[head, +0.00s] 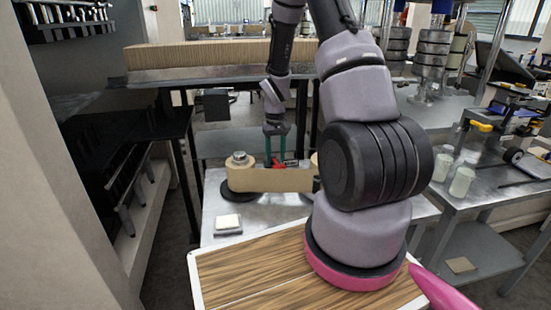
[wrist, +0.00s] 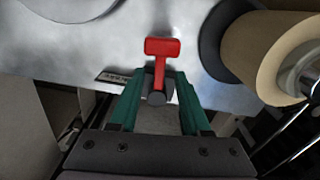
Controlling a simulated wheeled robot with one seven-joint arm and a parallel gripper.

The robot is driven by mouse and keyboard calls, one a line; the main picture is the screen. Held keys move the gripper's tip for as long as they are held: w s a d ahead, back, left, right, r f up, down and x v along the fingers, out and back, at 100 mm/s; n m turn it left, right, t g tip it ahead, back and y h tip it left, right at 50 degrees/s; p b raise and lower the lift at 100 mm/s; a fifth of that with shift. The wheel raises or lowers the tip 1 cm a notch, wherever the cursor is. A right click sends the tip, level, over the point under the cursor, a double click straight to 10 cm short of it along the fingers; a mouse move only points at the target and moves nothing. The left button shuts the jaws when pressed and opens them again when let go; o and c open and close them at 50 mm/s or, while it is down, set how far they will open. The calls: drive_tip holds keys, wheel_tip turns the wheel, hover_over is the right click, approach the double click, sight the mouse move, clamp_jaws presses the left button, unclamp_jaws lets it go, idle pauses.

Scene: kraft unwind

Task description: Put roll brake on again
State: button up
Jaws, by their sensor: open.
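A red brake lever (wrist: 161,62) with a wide flat end and a dark round pivot shows in the wrist view, on the grey metal surface. It also shows as a small red part in the head view (head: 291,162). My gripper (wrist: 158,95) has green fingers and is open, with one finger on each side of the lever's lower part and pivot. I cannot tell whether the fingers touch it. In the head view my gripper (head: 275,155) points down behind the kraft paper web (head: 272,180).
The kraft roll (head: 240,174) stands left on a dark disc; its paper runs right behind my arm. In the wrist view a kraft roll (wrist: 268,60) is close at the right. A small white-topped block (head: 228,222) lies on the metal table (head: 222,205). Side tables flank the bench.

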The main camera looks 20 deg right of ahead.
drive_tip(key=shift+f, duration=0.65)
clamp_jaws()
idle(1.0)
